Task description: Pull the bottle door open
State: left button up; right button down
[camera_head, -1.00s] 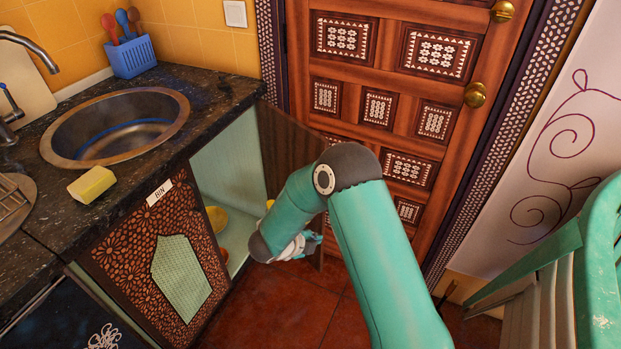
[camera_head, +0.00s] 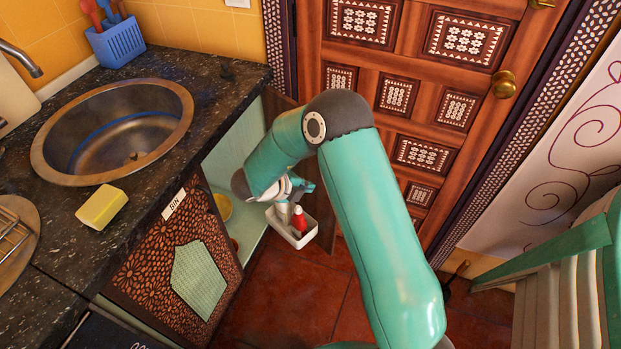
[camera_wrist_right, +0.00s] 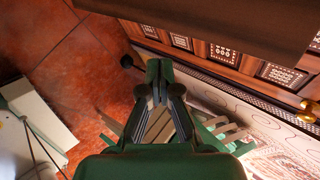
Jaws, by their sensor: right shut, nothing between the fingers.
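The bottle door, a dark brown cabinet door (camera_head: 277,103), stands open at the right end of the counter, mostly hidden behind my right arm. A white door rack (camera_head: 291,238) holds a red bottle (camera_head: 299,222) and a pale item beside it. My right gripper (camera_head: 306,187) is shut and empty just above the rack, in front of the door. In the right wrist view its closed fingers (camera_wrist_right: 158,72) point toward a dark brown panel (camera_wrist_right: 215,28), probably the door. I cannot tell whether they touch it. My left gripper is not in view.
The BIN door (camera_head: 180,265) is closed beside the cabinet opening. A sink (camera_head: 115,130) and yellow sponge (camera_head: 101,207) are on the counter. A carved wooden door (camera_head: 410,110) stands behind. A green chair (camera_head: 560,265) is at the right.

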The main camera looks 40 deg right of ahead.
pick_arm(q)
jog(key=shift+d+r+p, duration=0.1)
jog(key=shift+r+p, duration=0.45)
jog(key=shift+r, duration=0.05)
pick_arm(e)
jog(key=d+r+x, duration=0.1)
jog(key=x, duration=1.1)
jog(key=shift+w+d+r, duration=0.25)
jog(key=shift+d+r, duration=0.1)
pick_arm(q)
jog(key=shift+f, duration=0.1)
pick_arm(e)
jog(key=shift+w, duration=0.1)
